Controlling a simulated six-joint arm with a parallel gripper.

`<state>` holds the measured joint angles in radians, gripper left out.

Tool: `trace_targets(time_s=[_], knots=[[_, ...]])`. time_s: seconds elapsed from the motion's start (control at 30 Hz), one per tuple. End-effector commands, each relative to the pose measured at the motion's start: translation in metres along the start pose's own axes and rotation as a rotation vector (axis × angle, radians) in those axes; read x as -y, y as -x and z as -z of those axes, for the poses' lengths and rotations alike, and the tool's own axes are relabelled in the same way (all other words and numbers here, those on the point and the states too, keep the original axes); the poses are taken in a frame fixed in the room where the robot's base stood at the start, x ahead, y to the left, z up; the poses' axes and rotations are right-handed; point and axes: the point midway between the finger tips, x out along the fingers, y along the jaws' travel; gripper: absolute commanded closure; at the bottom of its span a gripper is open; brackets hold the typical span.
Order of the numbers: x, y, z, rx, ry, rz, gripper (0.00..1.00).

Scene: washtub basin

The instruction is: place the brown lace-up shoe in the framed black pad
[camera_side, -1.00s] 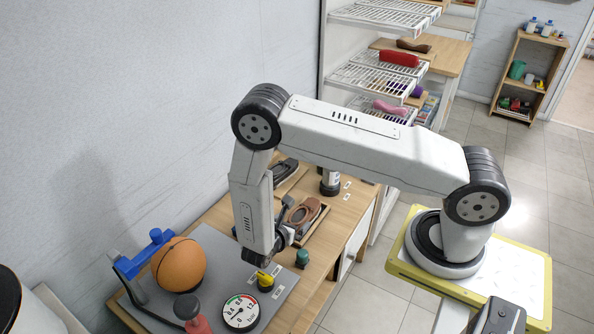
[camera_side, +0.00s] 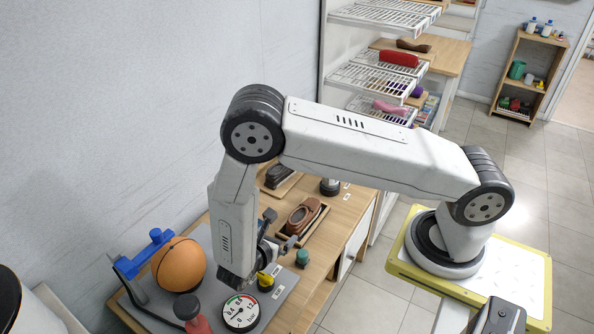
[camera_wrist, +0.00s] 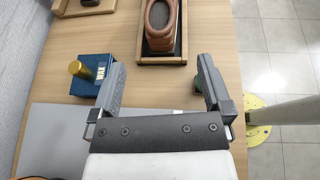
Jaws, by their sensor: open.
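The brown lace-up shoe (camera_side: 303,213) lies within a wood-framed black pad (camera_side: 321,220) on the wooden bench in the side view. In the wrist view the shoe (camera_wrist: 163,25) is ahead and cut off by the top edge. The pad's near strip (camera_wrist: 165,58) and frame show below it. My gripper (camera_wrist: 161,67) is open and empty, its fingers short of the pad with bare bench between them. In the side view my gripper (camera_side: 279,230) is on the near side of the shoe, apart from it.
Another framed pad with a dark shoe (camera_side: 279,174) lies farther back. A blue box (camera_wrist: 92,75) stands beside my left finger. A green knob (camera_side: 302,257) is close to the right finger. An orange ball (camera_side: 179,265) and a gauge (camera_side: 240,312) are nearer the side camera.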

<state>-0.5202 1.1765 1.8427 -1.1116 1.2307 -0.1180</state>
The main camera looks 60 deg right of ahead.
Motion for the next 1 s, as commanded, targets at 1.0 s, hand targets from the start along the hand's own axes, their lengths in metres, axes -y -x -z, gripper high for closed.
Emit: trace_targets(time_s=[1.0], knots=[[0.037, 0.015, -0.068, -0.420, -0.463, 0.400, 0.00]])
